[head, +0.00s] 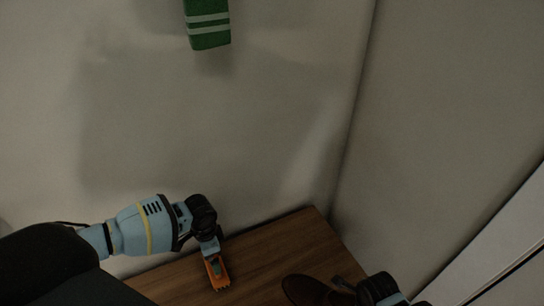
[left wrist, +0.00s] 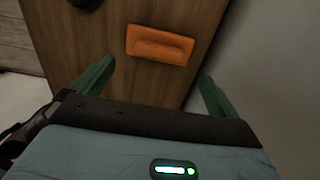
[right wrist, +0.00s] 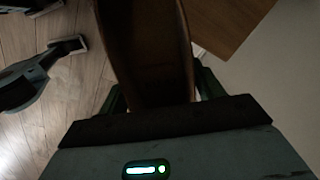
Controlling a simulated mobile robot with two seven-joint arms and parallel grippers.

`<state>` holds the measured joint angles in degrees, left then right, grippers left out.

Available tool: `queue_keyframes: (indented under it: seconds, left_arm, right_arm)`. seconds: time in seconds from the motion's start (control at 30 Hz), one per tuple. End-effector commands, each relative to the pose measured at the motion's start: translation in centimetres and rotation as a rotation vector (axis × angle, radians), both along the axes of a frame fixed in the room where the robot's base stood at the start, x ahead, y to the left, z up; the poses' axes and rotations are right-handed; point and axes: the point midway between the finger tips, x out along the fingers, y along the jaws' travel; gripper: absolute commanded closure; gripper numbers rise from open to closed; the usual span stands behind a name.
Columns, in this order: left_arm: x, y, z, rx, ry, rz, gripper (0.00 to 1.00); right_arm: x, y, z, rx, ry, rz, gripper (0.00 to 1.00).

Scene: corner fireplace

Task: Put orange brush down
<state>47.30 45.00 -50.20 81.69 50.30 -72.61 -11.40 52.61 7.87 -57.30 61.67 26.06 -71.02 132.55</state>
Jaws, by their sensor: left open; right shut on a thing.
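The orange brush (head: 222,281) lies on the wooden top below my left gripper (head: 213,262) in the head view. In the left wrist view the brush (left wrist: 160,46) lies flat, ahead of and between the spread green fingers of my left gripper (left wrist: 158,72). That gripper is open and looks clear of the brush.
The wooden top (head: 285,245) stands in a corner between two pale walls. Its right part is bare. A green box-like thing with pale stripes (head: 208,30) is on or before the wall above. A dark thing (left wrist: 85,3) shows at the left wrist view's top edge.

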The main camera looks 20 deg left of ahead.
Motion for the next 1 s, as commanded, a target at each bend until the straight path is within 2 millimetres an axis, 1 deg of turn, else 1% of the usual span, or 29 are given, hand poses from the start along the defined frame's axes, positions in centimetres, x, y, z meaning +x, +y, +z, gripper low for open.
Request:
queue_keyframes:
  seconds: [0.03, 0.2, 0.4, 0.83, 0.93, 1.0]
  left_arm:
    - [0.1, 0.0, 0.9, 0.0, -0.003, -0.002, 0.01]
    - [0.1, 0.0, 3.0, 0.0, -0.001, 0.0, 0.01]
    - [0.0, 0.0, 3.9, 0.0, 0.0, 0.0, 0.01]
    - [-0.1, -0.2, 3.8, -0.003, -0.001, -0.001, 0.01]
    - [-0.6, -1.3, 2.9, -0.021, -0.01, -0.007, 0.01]
    - [-1.4, -2.7, 1.9, -0.045, -0.023, -0.014, 0.01]
  right_arm:
    - [0.1, 0.1, 0.1, 0.002, -0.002, 0.0, 0.68]
    - [0.1, 0.1, 0.1, 0.002, -0.002, 0.0, 0.68]
    - [0.1, 0.1, 0.1, 0.002, -0.002, 0.0, 0.68]
    - [0.1, 0.1, 0.1, 0.002, -0.002, 0.0, 0.68]
    - [0.1, 0.1, 0.1, 0.002, -0.002, 0.0, 0.68]
    - [0.1, 0.1, 0.1, 0.002, -0.002, 0.0, 0.68]
